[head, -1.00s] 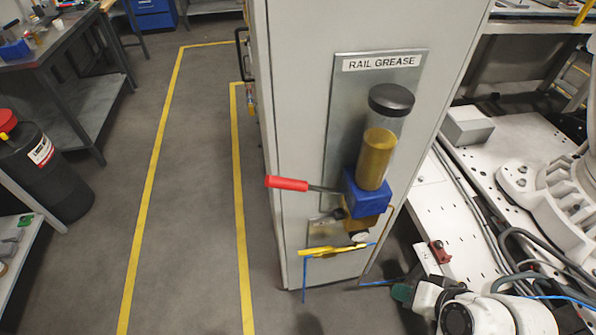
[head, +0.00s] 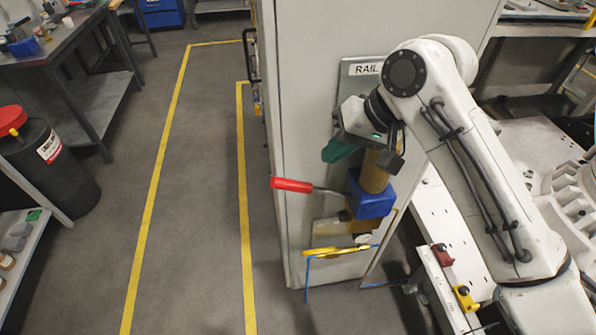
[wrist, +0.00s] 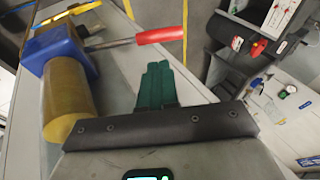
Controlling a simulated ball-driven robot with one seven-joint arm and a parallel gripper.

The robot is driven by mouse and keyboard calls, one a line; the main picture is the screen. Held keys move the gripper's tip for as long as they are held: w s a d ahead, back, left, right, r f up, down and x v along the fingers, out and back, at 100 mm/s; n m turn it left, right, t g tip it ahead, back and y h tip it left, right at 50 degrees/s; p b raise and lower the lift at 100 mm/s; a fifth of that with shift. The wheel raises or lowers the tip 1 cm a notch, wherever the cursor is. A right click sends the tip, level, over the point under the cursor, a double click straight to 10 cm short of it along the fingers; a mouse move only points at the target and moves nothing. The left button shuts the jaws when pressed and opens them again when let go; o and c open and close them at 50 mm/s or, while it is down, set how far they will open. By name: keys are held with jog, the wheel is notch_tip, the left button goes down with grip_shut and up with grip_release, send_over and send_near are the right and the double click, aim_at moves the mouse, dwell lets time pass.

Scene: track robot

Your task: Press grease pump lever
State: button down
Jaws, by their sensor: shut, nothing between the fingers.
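The grease pump (head: 371,198) is mounted on the grey cabinet side, with a blue body and an amber reservoir partly hidden by my arm. Its lever (head: 292,185) has a red grip and sticks out to the left, roughly level. My gripper (head: 332,151) has green fingers, shut and empty, above the lever and a little to its right, apart from it. In the wrist view the shut fingers (wrist: 158,86) point toward the lever's red grip (wrist: 161,35), with a gap between. The pump's blue body (wrist: 58,52) is at the left there.
The cabinet (head: 305,110) carries a partly hidden RAIL sign (head: 366,69). A black drum (head: 50,165) and a workbench (head: 70,50) stand at the left. The floor between yellow lines is clear.

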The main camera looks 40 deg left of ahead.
aim_at(291, 181)
jog(key=shift+w+a+r+h, duration=0.15)
jog(key=shift+a+r+h, duration=0.1)
jog(key=shift+r, duration=0.55)
jog(key=shift+w+a+r+h, duration=0.1)
jog(key=shift+r+h, duration=0.15)
jog(key=shift+r, duration=0.55)
jog(key=p+x, duration=0.3)
jog(key=x, duration=1.1)
jog(key=shift+s, duration=0.1)
jog(key=shift+a+f, duration=0.1)
